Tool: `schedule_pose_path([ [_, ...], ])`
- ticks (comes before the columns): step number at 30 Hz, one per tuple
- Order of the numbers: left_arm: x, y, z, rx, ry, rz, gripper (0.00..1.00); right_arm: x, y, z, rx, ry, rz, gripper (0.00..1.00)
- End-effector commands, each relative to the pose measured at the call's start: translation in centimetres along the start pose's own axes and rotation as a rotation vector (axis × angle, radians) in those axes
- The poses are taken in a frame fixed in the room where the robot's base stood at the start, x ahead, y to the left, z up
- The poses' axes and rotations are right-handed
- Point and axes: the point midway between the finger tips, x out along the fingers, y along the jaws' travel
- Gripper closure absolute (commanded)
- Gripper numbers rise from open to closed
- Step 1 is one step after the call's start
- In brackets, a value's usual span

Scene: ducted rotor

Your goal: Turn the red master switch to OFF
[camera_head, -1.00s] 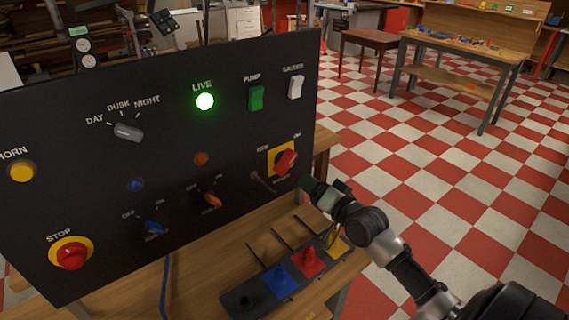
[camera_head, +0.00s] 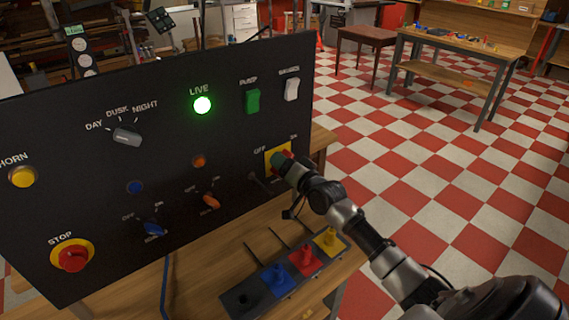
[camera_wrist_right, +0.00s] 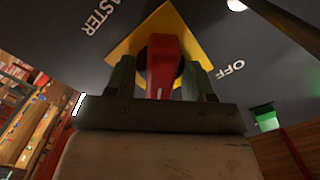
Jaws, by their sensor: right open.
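The red master switch (camera_wrist_right: 163,62) sits on a yellow plate (camera_wrist_right: 191,38) on the black panel, with the word OFF beside it in the right wrist view. In the head view the plate (camera_head: 285,152) shows, while my right gripper (camera_head: 283,163) covers most of the switch. In the right wrist view my right gripper (camera_wrist_right: 160,80) is open, with one green finger on each side of the red handle. I cannot tell whether the fingers touch it. My left gripper is not in view.
The green LIVE lamp (camera_head: 203,105) is lit on the panel. A green pump switch (camera_head: 252,101) and a white switch (camera_head: 291,89) are above the master switch. A dark tray (camera_head: 318,264) with coloured pieces stands on the bench below.

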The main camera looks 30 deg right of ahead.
Motion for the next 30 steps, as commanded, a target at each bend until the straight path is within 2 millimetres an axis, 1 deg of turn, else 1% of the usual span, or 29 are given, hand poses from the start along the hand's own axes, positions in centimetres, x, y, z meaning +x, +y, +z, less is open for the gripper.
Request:
schedule_pose_path([
  [2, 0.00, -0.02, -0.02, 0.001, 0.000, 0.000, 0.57, -0.02, 0.01, 0.02, 0.000, 0.000, 0.000, 0.47],
  [12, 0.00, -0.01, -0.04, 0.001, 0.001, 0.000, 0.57, -0.04, 0.02, 0.02, 0.000, 0.000, 0.001, 0.96],
  [17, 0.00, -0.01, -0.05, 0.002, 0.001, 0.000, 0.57, -0.05, 0.03, 0.01, -0.008, 0.000, 0.001, 0.96],
  [22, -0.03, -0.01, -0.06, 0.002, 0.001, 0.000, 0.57, -0.05, 0.02, 0.00, -0.051, 0.000, 0.001, 0.96],
  [26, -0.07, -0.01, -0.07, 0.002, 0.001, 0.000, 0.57, -0.04, 0.00, -0.02, -0.121, 0.000, 0.001, 0.96],
  [30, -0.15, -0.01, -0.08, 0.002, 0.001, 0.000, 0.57, -0.04, -0.03, 0.00, -0.228, -0.001, 0.001, 0.96],
])
